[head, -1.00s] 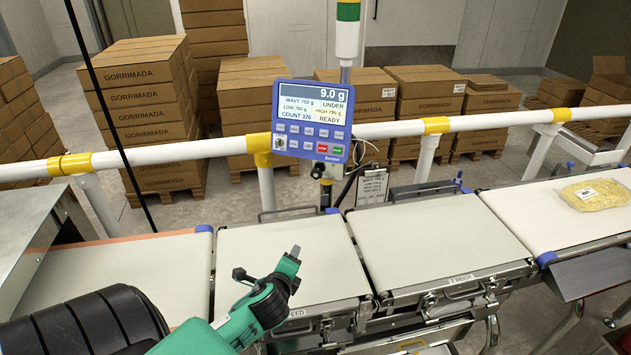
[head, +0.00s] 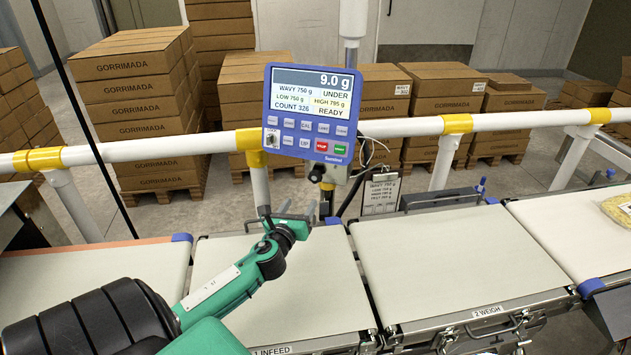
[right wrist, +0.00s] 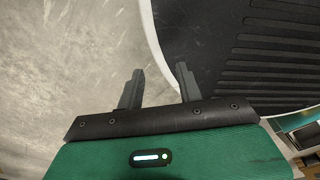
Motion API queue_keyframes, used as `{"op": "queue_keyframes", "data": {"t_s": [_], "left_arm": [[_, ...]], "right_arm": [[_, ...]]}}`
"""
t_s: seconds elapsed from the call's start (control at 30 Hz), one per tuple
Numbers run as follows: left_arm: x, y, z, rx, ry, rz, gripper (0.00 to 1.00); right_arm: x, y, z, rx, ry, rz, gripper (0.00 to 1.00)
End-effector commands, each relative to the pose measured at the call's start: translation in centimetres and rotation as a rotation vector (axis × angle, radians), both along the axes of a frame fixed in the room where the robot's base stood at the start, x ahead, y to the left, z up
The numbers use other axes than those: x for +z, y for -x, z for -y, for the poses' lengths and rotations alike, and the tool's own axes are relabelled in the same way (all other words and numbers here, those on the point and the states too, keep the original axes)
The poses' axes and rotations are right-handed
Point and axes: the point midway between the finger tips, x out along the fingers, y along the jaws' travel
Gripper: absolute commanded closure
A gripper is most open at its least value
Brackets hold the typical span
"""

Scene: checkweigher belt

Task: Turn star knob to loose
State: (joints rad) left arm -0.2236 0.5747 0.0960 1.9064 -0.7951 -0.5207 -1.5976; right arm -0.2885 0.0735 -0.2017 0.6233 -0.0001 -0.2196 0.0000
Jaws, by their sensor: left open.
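The black star knob (head: 318,172) sits just under the blue display unit (head: 312,113), at the mount on the post. It is small here, and its turn position cannot be read. My left gripper (head: 291,211) is open, below and slightly left of the knob, above the far part of the infeed belt (head: 320,270). It looks apart from the knob and holds nothing that I can see. In the right wrist view my right gripper (right wrist: 158,80) has its two fingers apart with nothing between them, above bare floor.
A white rail (head: 400,128) with yellow joints runs behind the belts. A clipboard card (head: 381,194) hangs right of the post. The weigh belt (head: 450,255) is clear. A bag (head: 618,211) lies on the belt at far right. Stacked cartons (head: 140,115) stand behind the rail.

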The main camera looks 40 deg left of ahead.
Motion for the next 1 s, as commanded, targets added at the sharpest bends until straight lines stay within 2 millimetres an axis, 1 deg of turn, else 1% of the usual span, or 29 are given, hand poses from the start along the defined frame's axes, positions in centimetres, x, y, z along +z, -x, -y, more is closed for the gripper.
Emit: {"op": "queue_keyframes", "data": {"t_s": [0.1,0.23,0.37,0.53,0.7,0.87,1.0], "left_arm": [[0.3,-1.7,-0.7,0.002,0.001,0.002,0.41],[0.3,-3.7,-1.6,0.002,0.002,0.001,0.41],[0.3,-5.6,-2.5,0.003,0.003,0.002,0.41],[0.2,-8.2,-3.5,0.004,0.005,0.002,0.41],[0.2,-10.2,-4.4,0.003,0.005,0.001,0.41],[0.1,-11.2,-4.8,0.002,0.004,0.0,0.41],[0.0,-11.6,-5.0,0.001,0.004,0.001,0.41]], "right_arm": [[0.5,1.8,0.7,0.002,0.008,-0.021,0.64],[0.8,2.9,1.4,0.003,0.015,-0.036,0.64],[1.1,2.3,1.5,0.003,0.017,-0.029,0.64],[1.5,0.8,1.3,0.002,0.014,-0.009,0.64],[1.7,0.6,0.6,-0.002,0.006,-0.007,0.64],[1.8,0.9,-0.1,-0.004,-0.001,-0.01,0.64],[1.8,1.2,-0.1,-0.003,0.0,-0.014,0.64]]}}
